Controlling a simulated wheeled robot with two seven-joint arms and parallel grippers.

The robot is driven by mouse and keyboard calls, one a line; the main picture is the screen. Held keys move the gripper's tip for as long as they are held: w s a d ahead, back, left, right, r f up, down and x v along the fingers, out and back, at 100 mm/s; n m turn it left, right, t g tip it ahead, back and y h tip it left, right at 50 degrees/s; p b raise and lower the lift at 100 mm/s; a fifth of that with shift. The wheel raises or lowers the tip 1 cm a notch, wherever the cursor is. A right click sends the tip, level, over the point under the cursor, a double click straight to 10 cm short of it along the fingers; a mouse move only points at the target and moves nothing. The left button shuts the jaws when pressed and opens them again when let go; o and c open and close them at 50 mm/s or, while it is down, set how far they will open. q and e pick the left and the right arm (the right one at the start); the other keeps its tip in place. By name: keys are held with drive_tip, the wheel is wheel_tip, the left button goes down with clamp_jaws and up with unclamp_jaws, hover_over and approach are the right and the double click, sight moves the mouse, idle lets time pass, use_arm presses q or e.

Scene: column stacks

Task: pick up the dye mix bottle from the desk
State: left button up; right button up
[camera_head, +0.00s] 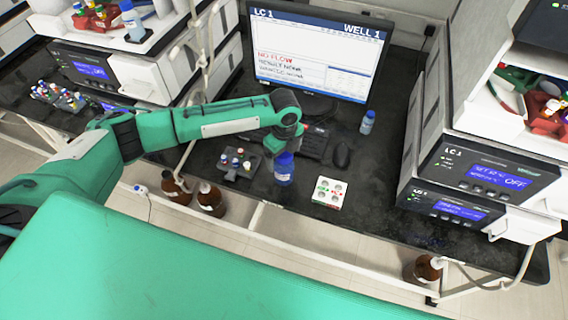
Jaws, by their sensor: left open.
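A blue bottle (284,172) stands on the black desk (395,190) near its front edge; it looks like the dye mix bottle, but I cannot read its label. My left gripper (282,148) is open, pointing down right at the top of this bottle. The gripper hides the bottle's top, and I cannot tell whether the fingers are around the bottle or only above it. My right gripper is not in view.
A white block with round wells (330,193) lies just right of the bottle, and a dark vial rack (238,165) stands left. Behind are a keyboard, a mouse (342,156) and the monitor (320,52). Instrument stacks (475,175) flank the desk. The desk's front right is clear.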

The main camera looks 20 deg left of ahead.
use_arm(q)
drive_tip(key=shift+f, duration=1.3)
drive_tip(key=c, duration=1.4)
drive_tip(key=shift+r, duration=0.2)
